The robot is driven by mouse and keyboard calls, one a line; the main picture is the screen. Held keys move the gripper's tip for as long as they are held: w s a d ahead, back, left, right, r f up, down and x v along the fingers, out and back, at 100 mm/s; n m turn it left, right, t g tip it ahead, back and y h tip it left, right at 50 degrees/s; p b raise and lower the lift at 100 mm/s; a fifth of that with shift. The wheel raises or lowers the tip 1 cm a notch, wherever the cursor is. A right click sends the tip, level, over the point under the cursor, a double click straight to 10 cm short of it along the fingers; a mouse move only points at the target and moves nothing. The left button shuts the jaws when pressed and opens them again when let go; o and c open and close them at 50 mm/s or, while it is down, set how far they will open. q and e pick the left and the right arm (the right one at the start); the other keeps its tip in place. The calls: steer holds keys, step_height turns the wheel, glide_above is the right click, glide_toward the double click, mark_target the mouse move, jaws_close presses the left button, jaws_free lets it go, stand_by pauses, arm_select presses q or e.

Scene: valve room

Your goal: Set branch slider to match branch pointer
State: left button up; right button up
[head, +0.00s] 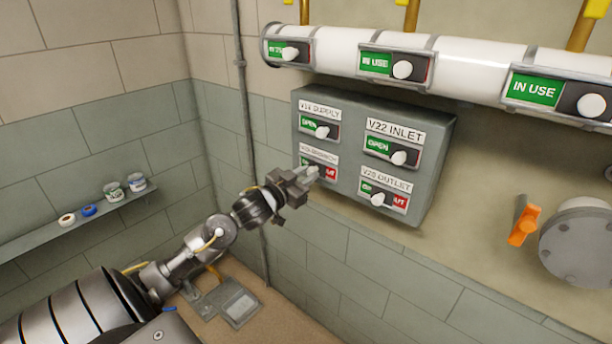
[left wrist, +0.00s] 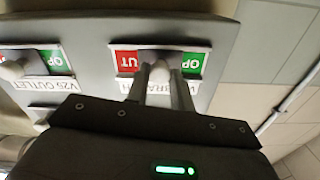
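The branch slider (head: 331,174) is at the lower left of the grey box (head: 432,160), under a partly covered branch label. It also shows upside down in the left wrist view (left wrist: 126,61), with red on one side and green on the other of a middle hidden by my fingers. My left gripper (head: 312,173) is at this slider. In the wrist view its two fingers (left wrist: 160,78) stand close around the knob, which is mostly hidden; they appear shut on it. I cannot tell which thing is the branch pointer. My right gripper is in neither view.
The box also has sliders for supply (head: 322,131), inlet (head: 398,158) and outlet (head: 378,199). Above runs a white pipe (head: 340,42) with several IN USE sliders. An orange handle (head: 525,222) is at the right. A shelf (head: 75,221) with small jars is at the left.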

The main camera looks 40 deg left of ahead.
arm_select(q)
jaws_close()
steer(key=shift+d+p, duration=0.35)
steer(key=shift+d, duration=1.35)
steer(key=shift+f, duration=0.1)
steer(key=shift+o, duration=2)
jaws_free()
steer(key=o, duration=0.4)
steer(key=shift+d, duration=0.1)
steer(key=shift+o, duration=0.2)
